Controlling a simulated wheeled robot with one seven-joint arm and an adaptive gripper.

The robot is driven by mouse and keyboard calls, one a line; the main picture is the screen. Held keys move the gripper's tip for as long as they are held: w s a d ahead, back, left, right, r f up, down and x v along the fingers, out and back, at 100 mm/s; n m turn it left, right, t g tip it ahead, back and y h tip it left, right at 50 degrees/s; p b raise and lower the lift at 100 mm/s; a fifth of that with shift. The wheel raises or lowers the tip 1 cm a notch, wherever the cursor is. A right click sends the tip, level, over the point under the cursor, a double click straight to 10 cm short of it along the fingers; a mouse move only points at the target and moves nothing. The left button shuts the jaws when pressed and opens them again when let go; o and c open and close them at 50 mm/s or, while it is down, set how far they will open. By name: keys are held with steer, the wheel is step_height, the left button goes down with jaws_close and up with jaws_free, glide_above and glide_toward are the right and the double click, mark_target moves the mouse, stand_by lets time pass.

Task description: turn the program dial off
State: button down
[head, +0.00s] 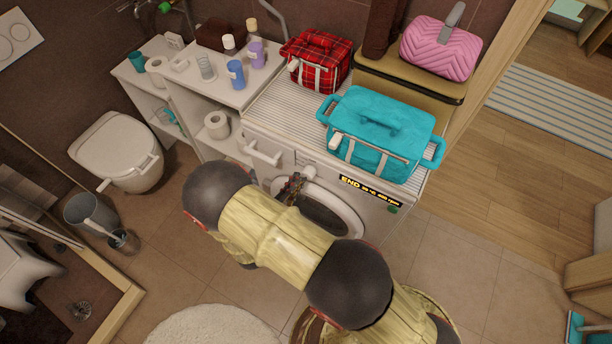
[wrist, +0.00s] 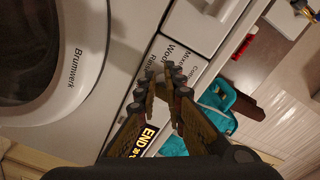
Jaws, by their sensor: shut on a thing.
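The white washing machine (head: 384,222) stands with its round door (head: 345,212) facing me; the door also shows in the wrist view (wrist: 50,60). A white knob, the program dial (head: 308,173), sits on the front panel above the door. My gripper (head: 294,187) is at the dial, its fingers closed in on it. In the wrist view my fingertips (wrist: 163,72) are close together among printed program names, partly readable as "Mixed" and "Wool", and hide the dial. The black display (head: 370,190) shows "END" in yellow and also shows in the wrist view (wrist: 145,140).
A teal basket (head: 382,122) and a red plaid bag (head: 318,62) stand on the machine's top. A white shelf (head: 200,82) with bottles and a toilet (head: 118,145) are further left. Tiled floor is open at right.

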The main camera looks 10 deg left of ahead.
steer(key=shift+w+a+r+p, duration=0.15)
steer(key=shift+r+p, duration=0.65)
steer(key=shift+p, duration=1.05)
steer(key=shift+a+f, duration=0.1)
steer(key=v, duration=0.6)
steer(key=shift+a+p, duration=0.3)
steer(key=shift+p, duration=0.1)
